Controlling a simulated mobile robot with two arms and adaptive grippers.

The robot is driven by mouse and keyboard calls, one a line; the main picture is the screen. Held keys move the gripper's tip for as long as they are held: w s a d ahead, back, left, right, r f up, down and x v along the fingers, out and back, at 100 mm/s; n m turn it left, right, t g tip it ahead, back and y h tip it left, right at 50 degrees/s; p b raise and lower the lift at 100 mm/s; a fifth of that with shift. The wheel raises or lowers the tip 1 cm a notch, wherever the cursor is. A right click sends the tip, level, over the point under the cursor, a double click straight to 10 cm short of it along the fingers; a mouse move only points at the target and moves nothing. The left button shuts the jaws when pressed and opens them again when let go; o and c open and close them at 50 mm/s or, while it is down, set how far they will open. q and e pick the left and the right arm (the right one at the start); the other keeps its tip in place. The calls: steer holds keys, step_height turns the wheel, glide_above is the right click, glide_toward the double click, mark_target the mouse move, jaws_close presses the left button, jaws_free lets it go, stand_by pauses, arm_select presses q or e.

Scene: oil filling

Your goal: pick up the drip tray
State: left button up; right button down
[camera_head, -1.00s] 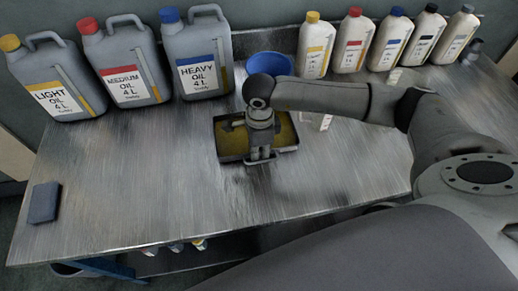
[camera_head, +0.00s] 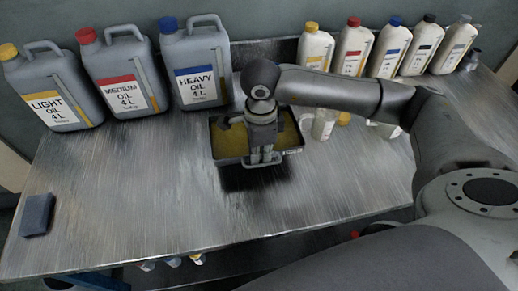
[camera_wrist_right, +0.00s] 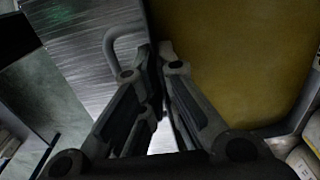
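The drip tray (camera_head: 228,162) is a dark rectangular tray with yellow-brown oil in it. It is held a little above the metal table, and a dark shadow lies below its near edge. My right gripper (camera_head: 262,158) points down at the tray's near wall and covers part of the oil. In the right wrist view my right gripper (camera_wrist_right: 158,58) is shut on the tray's edge, with a grey handle loop (camera_wrist_right: 112,48) beside the fingers. The oil fills the right part of that view. My left gripper is not in view.
Large oil jugs (camera_head: 120,85) stand at the back left and several small bottles (camera_head: 352,48) at the back right. A clear container (camera_head: 324,124) stands right of the tray. A dark block (camera_head: 36,215) lies at the left. The front of the metal table (camera_head: 150,210) is clear.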

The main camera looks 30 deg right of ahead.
steer(key=s+a+b, duration=0.1)
steer(key=s, duration=0.2)
steer(key=s+a+b, duration=0.1)
steer(key=s, duration=0.3)
steer(key=s+a, duration=0.1)
steer(key=s, duration=0.3)
steer(key=shift+s+a+b, duration=0.15)
steer(key=shift+b, duration=0.25)
steer(key=s+a+p, duration=0.1)
steer(key=s+p, duration=0.4)
steer(key=p, duration=0.3)
steer(key=shift+s+a, duration=0.3)
steer(key=shift+s, duration=0.1)
